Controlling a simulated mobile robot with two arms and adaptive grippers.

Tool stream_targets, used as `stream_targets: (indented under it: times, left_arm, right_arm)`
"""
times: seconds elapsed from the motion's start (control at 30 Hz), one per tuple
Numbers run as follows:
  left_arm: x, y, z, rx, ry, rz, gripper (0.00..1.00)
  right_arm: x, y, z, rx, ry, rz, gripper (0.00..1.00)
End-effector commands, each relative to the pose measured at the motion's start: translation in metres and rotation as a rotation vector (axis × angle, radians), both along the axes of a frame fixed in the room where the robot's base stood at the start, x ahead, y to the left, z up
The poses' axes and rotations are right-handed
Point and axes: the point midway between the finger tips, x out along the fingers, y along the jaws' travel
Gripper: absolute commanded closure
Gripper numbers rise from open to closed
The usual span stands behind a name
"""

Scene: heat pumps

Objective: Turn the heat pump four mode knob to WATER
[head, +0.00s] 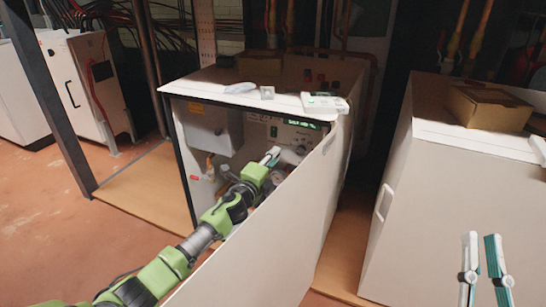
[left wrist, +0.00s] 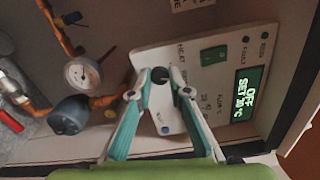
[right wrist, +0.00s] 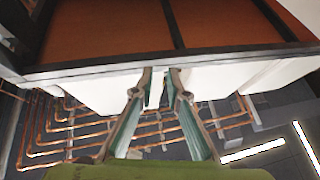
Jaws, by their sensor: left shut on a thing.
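The heat pump's control panel (left wrist: 213,85) fills the middle of the left wrist view. Its display (left wrist: 246,92) reads OFF and SET 30 °C, turned sideways. My left gripper (left wrist: 160,80) is shut on a small black mode knob (left wrist: 159,74) on the panel. The fingertips cover part of the knob and nearby labels, so I cannot tell where it points. In the head view my left gripper (head: 272,157) reaches into the open cabinet (head: 250,76). My right gripper (head: 482,243) has its fingers apart, with nothing between them, at the lower right of the head view.
The open white door (head: 262,240) stands close to my left arm. A gauge (left wrist: 82,74) and pipes lie beside the panel. Small devices (head: 325,104) lie on the cabinet top. Another white cabinet (head: 430,200) with a cardboard box (head: 490,107) stands at the right.

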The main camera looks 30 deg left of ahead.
Motion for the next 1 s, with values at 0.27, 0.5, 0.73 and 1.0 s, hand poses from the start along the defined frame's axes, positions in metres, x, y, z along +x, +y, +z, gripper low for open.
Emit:
stream_targets:
  times: [0.27,0.5,0.73,1.0]
  left_arm:
    - [0.000,0.000,-0.001,0.134,0.010,-0.001,1.00]
    - [0.000,0.000,-0.002,0.179,0.012,-0.001,1.00]
    - [0.000,0.000,-0.002,0.185,0.014,0.000,1.00]
    - [0.000,0.000,-0.002,0.184,0.013,-0.001,0.66]
  right_arm:
    - [0.005,0.000,-0.009,-0.014,0.047,-0.002,0.86]
    - [0.007,0.000,-0.012,-0.018,0.063,-0.004,0.86]
    - [0.007,0.000,-0.013,-0.019,0.065,-0.004,0.86]
    - [0.007,0.000,-0.013,-0.019,0.065,-0.004,0.86]
